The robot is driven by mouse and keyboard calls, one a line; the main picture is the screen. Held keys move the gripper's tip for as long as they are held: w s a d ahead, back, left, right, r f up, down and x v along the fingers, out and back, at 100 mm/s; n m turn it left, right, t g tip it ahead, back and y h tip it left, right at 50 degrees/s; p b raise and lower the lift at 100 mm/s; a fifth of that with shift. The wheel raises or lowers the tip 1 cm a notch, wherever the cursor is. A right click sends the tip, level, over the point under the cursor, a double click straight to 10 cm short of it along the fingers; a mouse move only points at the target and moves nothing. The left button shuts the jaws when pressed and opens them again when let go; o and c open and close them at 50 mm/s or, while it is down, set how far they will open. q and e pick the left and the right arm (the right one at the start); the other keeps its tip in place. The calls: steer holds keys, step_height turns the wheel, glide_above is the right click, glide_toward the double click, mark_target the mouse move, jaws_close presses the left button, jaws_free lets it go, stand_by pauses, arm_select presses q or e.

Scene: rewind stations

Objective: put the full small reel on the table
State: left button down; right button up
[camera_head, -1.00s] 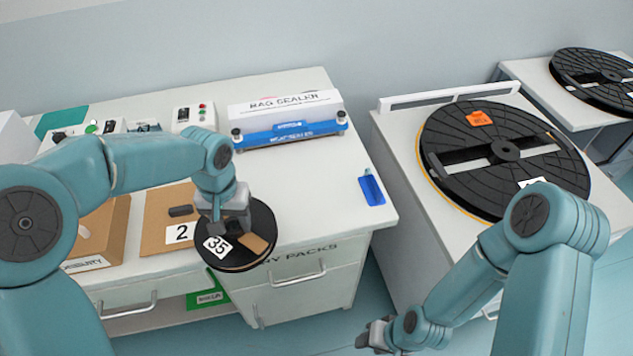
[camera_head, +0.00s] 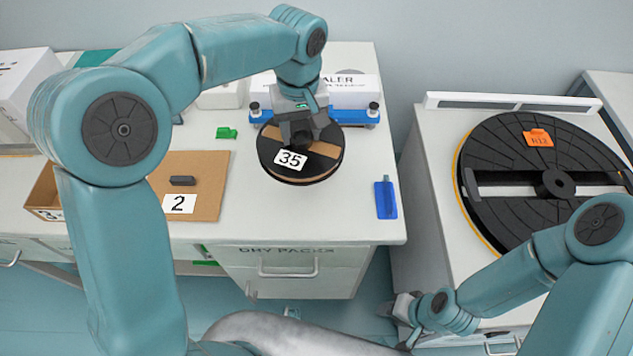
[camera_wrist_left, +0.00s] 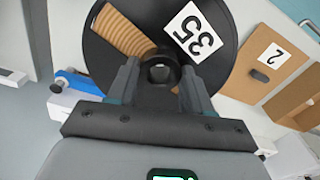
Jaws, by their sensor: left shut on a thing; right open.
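The small reel (camera_head: 290,172) is a black disc with tan windings showing through its openings and a white label reading 35. My left gripper (camera_head: 303,133) is shut on its hub from above and holds it over the white table (camera_head: 320,218), in front of the bag sealer. The left wrist view shows the same reel (camera_wrist_left: 112,62) with its hub between the fingers of my left gripper (camera_wrist_left: 160,75). I cannot tell whether its underside touches the tabletop. My right gripper (camera_head: 398,308) is open and empty, low in front of the right stand.
The blue and white bag sealer (camera_head: 350,95) is behind the reel. A blue tool (camera_head: 386,198) lies right on the table. A tan board (camera_head: 215,190) marked 2 lies left. A large black reel (camera_head: 510,150) rests on the right stand.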

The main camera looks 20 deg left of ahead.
mark_target(311, 135)
arm_select(q)
steer(key=r+n, duration=0.1)
steer(key=r, duration=0.1)
steer(key=d+r+n, duration=0.1)
steer(key=r, duration=0.1)
steer(key=d+r+n, duration=0.1)
steer(key=shift+w+r, duration=0.35)
steer(key=shift+r, duration=0.05)
steer(key=shift+s+r+n, duration=0.1)
steer(key=shift+r+n, duration=0.25)
steer(key=shift+n, duration=0.15)
steer(key=shift+s+d+f, duration=0.1)
steer(key=shift+d+f, duration=0.05)
steer(key=shift+d, duration=0.05)
step_height(311, 135, down, 19)
steer(key=shift+f+b, duration=0.2)
steer(key=shift+b, duration=0.1)
